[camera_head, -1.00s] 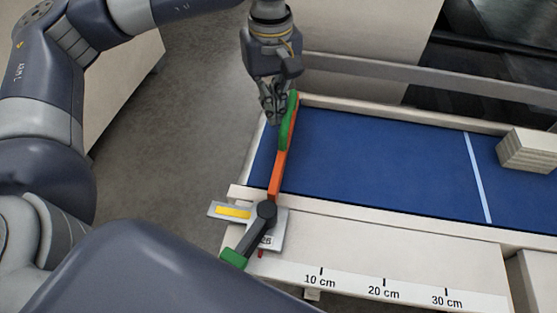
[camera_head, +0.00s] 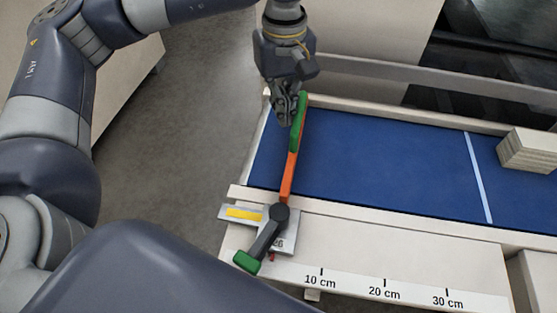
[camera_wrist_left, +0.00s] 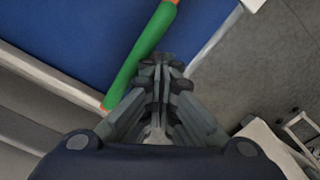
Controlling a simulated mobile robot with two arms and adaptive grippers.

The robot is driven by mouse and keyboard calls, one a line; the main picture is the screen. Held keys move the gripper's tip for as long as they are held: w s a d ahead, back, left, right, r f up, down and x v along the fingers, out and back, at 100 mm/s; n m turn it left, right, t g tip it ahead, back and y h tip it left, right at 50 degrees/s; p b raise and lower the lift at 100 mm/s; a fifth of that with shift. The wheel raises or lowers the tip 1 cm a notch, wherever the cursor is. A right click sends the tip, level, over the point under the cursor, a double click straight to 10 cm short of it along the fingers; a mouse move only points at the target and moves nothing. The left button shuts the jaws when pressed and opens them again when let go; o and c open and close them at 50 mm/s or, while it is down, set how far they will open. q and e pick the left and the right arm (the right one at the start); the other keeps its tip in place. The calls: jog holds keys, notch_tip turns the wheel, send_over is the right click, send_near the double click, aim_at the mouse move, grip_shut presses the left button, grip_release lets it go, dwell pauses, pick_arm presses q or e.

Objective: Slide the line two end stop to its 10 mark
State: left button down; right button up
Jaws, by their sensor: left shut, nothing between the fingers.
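The end stop (camera_head: 288,172) is an orange bar with a green padded far end, lying across the blue belt near its left end. Its near end joins a dark pivot and a metal plate (camera_head: 285,240) on the front rail, with a green-tipped lever (camera_head: 247,262). A red pointer shows by the plate, left of the 10 cm mark (camera_head: 320,279). My left gripper (camera_head: 285,121) is shut and empty, at the left side of the green far end, touching or very close. The left wrist view shows the closed fingers (camera_wrist_left: 162,70) beside the green bar (camera_wrist_left: 142,55). My right gripper is not visible.
The blue belt (camera_head: 390,160) is clear to the right up to a pale line and a stack of boards (camera_head: 527,150). The front rail carries the scale, with 20 and 30 cm marks farther right. Low pale rails border the belt.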

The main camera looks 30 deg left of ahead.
pick_arm(q)
jog(key=shift+w+d, duration=0.3)
jog(key=shift+d, duration=0.95)
jog(key=shift+w+d, duration=0.35)
jog(key=shift+d, duration=0.9)
jog(key=shift+w+d, duration=0.3)
jog(key=shift+d, duration=0.95)
jog(key=shift+a+b, duration=0.1)
jog(key=shift+b, duration=0.25)
jog(key=shift+s+a+b, duration=0.25)
jog(key=shift+a+b, duration=0.1)
jog(key=shift+a, duration=0.5)
notch_tip(320, 180, up, 9)
jog(key=p, duration=0.5)
